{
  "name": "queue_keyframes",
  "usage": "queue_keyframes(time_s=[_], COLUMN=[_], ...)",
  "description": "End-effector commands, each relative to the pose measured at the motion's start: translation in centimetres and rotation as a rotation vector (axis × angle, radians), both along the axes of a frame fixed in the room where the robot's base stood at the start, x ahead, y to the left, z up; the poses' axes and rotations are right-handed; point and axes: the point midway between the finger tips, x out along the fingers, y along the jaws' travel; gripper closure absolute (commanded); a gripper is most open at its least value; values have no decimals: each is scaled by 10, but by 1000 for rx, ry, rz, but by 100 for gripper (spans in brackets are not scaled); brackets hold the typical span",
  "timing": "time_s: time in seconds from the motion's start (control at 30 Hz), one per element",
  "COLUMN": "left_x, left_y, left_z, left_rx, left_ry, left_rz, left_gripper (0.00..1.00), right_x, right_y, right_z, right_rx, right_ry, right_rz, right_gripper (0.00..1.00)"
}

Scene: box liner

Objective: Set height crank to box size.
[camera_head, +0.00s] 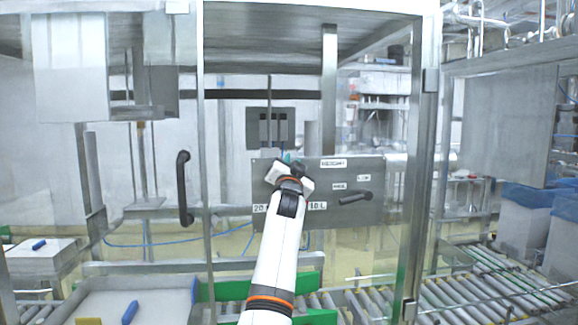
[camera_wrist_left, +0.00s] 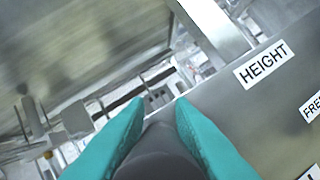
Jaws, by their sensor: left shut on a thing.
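A grey metal panel (camera_head: 264,188) stands in the middle of the head view. It carries white labels, among them "20 L" and "10 L" at its lower edge. My left gripper (camera_head: 289,163) is at the panel's upper left part, and my white arm covers part of the panel. In the left wrist view its teal fingers (camera_wrist_left: 160,125) are closed around a dark rounded handle, seemingly the height crank's grip (camera_wrist_left: 160,155). The "HEIGHT" label (camera_wrist_left: 263,64) is just right of the fingers. The rest of the crank is hidden, so its pointing direction cannot be told.
A second black handle (camera_head: 352,197) sits on the panel's right part. A black door handle (camera_head: 184,188) is on the frame at left. Metal posts (camera_head: 418,160) flank the panel. A roller conveyor (camera_head: 490,280) runs below right, and a tray (camera_head: 155,303) is at lower left.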

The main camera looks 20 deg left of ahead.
Motion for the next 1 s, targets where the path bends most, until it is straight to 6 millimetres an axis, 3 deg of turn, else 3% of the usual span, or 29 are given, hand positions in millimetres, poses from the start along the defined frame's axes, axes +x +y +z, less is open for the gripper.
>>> queue_keyframes(time_s=[0.03, 0.7, 0.73, 0.83, 1.0], left_x=[5, 5, 5, 4, 3], left_y=[-5, -3, -3, -2, -1], left_z=[-15, -17, -17, -15, -11], left_rx=[-2, -5, -5, -5, -3], left_ry=[26, 30, 30, 28, 20], left_rz=[-7, -3, -3, -3, -2], left_gripper=[100, 100, 74, 57, 57], right_x=[-1, -2, -2, -2, -2], right_y=[2, -7, -7, -7, -8], right_z=[-2, -3, -3, -2, -2], right_rx=[2, -9, -9, -9, -10], right_ry=[1, 3, 3, 3, 3], right_rz=[0, 4, 4, 3, 2], right_gripper=[100, 100, 100, 100, 100])
